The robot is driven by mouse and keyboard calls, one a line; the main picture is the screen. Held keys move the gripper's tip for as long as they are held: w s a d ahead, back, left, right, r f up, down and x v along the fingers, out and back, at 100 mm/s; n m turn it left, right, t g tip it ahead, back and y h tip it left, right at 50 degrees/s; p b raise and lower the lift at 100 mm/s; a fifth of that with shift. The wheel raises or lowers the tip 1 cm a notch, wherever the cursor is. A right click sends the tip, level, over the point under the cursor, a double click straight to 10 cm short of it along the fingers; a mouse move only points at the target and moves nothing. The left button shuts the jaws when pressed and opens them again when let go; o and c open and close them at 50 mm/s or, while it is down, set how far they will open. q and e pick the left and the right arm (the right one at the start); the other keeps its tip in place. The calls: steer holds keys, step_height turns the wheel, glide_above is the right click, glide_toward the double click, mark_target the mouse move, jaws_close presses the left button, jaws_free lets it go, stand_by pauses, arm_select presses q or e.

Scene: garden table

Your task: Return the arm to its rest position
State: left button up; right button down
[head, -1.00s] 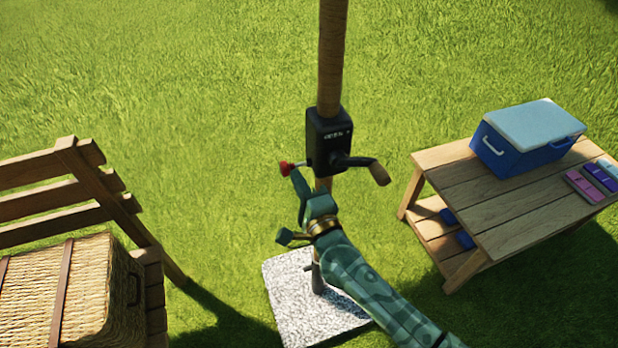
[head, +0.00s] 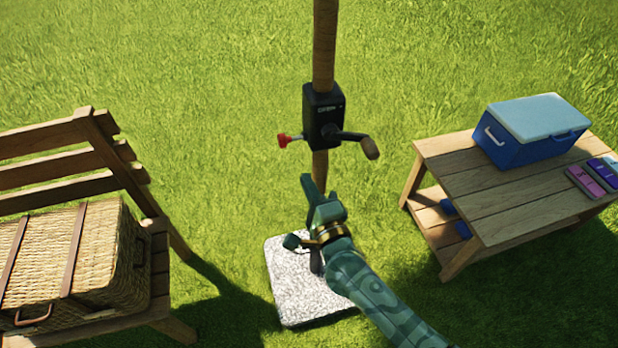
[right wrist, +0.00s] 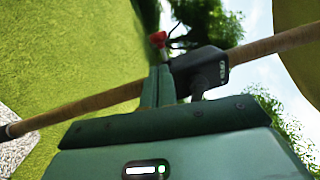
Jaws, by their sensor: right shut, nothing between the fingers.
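My right gripper (head: 318,190) is in the middle of the head view, its green arm coming in from the lower right. It is shut and empty. It stands in front of the lower part of a wooden pole (head: 325,50), below a black crank housing (head: 324,112). The housing has a red knob (head: 284,140) on its left and a crank handle (head: 368,148) on its right. In the right wrist view, the shut fingers (right wrist: 158,75) point toward the red knob (right wrist: 157,39) and the housing (right wrist: 209,72). My left gripper is not in view.
The pole rises from a speckled stone base (head: 290,280) on grass. A wooden bench (head: 75,135) with a wicker basket (head: 100,255) stands at left. A wooden table (head: 490,200) with a blue cooler (head: 530,130) and several small coloured packs stands at right. Grass between them is open.

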steer(key=shift+s+d+f, duration=0.1)
steer(key=shift+s+d, duration=0.05)
steer(key=shift+s, duration=0.2)
